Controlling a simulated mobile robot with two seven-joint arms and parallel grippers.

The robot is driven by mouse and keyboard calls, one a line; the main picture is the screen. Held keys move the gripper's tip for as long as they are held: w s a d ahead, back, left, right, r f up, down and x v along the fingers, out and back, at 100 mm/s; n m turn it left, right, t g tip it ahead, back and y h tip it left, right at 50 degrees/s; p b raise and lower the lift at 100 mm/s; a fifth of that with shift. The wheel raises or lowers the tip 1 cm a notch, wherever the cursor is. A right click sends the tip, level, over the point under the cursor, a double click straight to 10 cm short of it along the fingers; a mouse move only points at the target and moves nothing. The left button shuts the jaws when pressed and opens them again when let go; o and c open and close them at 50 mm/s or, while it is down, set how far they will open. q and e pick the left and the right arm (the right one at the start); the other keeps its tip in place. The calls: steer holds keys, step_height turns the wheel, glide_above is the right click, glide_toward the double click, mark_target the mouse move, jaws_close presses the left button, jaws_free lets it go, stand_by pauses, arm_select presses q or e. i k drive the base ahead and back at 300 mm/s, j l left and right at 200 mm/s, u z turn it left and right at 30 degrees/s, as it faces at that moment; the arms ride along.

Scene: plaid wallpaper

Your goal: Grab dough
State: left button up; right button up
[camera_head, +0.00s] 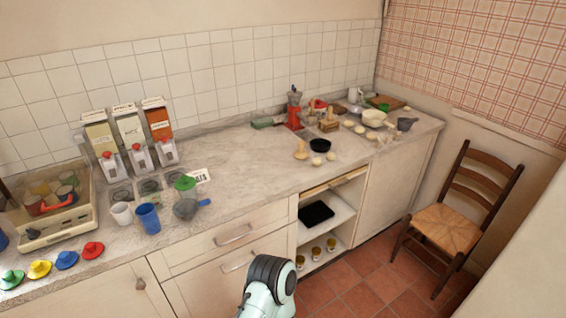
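Several small pale balls that look like dough lie on the right part of the marble counter. One pale ball (316,161) and another pale ball (331,156) lie beside a black bowl (320,145). More pale balls lie further back, such as one ball (359,129) near a cream bowl (373,118). They are too small to tell for sure that they are dough. Part of my own arm shows at the bottom middle, in front of the drawers and well short of the balls. Neither gripper shows.
A red grinder-like device (293,110) stands behind the black bowl. Dispensers (130,130), cups (148,218) and a beige machine (48,215) fill the left counter. The counter's middle (245,160) is mostly clear. A wooden chair (455,220) stands on the tiled floor at right.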

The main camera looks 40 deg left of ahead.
mark_target(317, 162)
steer(key=i+u, duration=0.15)
steer(key=u, duration=2.7)
steer(key=l+u, duration=1.1)
steer(key=l, duration=0.2)
steer(key=k+l+u, duration=0.1)
steer(key=l, duration=0.25)
steer(key=k+l+u, duration=0.15)
steer(key=l, duration=0.25)
steer(key=i, duration=0.05)
